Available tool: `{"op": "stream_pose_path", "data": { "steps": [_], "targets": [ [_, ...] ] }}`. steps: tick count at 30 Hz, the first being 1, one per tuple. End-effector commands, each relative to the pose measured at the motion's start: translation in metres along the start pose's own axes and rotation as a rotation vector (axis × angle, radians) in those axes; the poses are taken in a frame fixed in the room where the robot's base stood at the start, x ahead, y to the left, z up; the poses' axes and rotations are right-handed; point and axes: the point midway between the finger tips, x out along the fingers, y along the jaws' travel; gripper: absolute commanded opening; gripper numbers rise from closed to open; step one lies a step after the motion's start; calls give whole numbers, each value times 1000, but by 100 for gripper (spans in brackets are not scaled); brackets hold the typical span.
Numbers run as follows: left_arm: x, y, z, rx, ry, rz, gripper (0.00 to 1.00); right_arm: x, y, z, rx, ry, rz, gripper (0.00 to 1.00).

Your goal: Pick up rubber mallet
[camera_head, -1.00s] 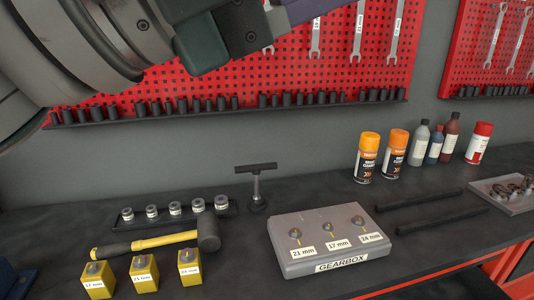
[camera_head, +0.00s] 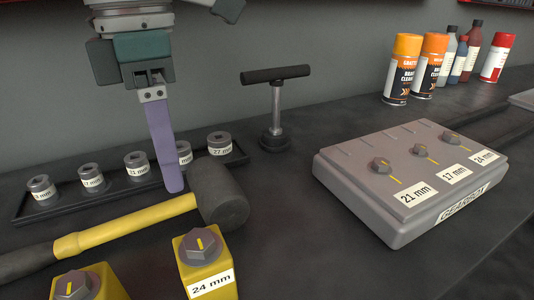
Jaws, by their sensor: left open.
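The rubber mallet (camera_head: 128,229) lies on the dark bench at the lower left. It has a yellow handle with a black grip at the left and a black cylindrical head at the right. My left gripper (camera_head: 172,188) comes down from above, fingers pointing down, just behind the handle near the head. One purple finger shows broadside and hides the other. The gripper is open and holds nothing; whether its tip touches anything cannot be told. My right gripper is not in view.
A black tray (camera_head: 70,205) of labelled sockets stands behind the mallet. Yellow blocks, one marked 24 mm (camera_head: 205,268), stand in front. A T-handle tool (camera_head: 276,108) stands upright behind the head. The grey gearbox box (camera_head: 400,175) is at right, with spray cans (camera_head: 403,70) behind.

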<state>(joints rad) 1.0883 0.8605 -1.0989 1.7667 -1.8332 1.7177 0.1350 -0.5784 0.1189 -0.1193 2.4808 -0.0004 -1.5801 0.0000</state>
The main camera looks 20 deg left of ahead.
Motion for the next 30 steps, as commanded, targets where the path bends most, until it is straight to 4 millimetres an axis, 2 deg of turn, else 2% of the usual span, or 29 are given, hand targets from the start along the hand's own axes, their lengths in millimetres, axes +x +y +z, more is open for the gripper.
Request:
{"op": "stream_pose_path", "data": {
  "steps": [7,12,15,23,30],
  "targets": [
    [25,1,2,1,1,-3,64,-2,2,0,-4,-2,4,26],
    [53,3,5,2,1,-5,64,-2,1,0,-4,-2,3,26],
    [63,3,5,2,-1,-3,64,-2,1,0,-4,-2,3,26],
    [66,3,5,4,-3,-3,64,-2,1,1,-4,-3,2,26],
    [66,3,5,3,-3,-3,38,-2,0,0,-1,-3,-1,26]
  ]
}}
